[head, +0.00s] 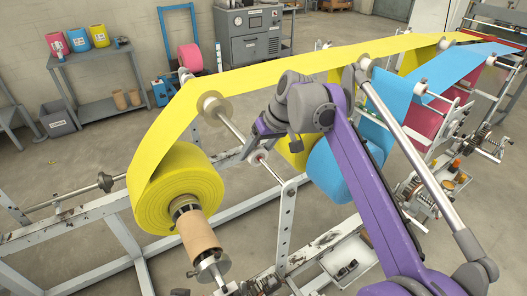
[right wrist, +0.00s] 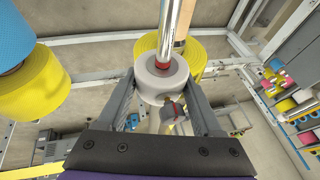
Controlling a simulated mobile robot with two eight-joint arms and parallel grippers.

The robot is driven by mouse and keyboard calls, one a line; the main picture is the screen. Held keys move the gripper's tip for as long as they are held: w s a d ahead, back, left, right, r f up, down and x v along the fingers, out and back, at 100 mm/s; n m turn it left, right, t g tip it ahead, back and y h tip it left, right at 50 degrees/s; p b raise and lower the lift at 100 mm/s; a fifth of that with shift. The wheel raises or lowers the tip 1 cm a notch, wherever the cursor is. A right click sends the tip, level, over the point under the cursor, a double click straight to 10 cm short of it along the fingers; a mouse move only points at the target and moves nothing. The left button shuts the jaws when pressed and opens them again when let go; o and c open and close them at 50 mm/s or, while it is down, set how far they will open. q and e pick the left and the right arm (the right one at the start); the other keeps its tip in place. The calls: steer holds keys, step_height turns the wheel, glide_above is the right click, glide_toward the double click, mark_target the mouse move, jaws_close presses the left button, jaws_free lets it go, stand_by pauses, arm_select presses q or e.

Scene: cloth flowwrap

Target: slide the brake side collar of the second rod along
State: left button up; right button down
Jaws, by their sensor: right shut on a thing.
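The second rod (head: 231,129) runs from a pale collar (head: 214,106) under the yellow web down toward my right gripper. In the right wrist view, a round white collar (right wrist: 150,83) sits around the shiny rod (right wrist: 165,25), between the two grey fingers of my right gripper (right wrist: 163,100). The gripper is shut on this collar, fingers on opposite sides. The brake fitting is partly hidden. My left gripper is not in view.
The large yellow roll (head: 160,205) on its cardboard core (head: 197,235) stands left of my arm. The yellow web (head: 270,68) passes above. A blue roll (head: 335,172) and a silver bar (head: 415,160) lie close to my arm. A white frame post (head: 286,220) stands below.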

steer(key=shift+c, duration=0.2)
jaws_free()
steer(key=p+v, duration=0.1)
steer(key=v, duration=1)
steer(key=shift+p, duration=0.3)
steer(key=shift+s, duration=0.1)
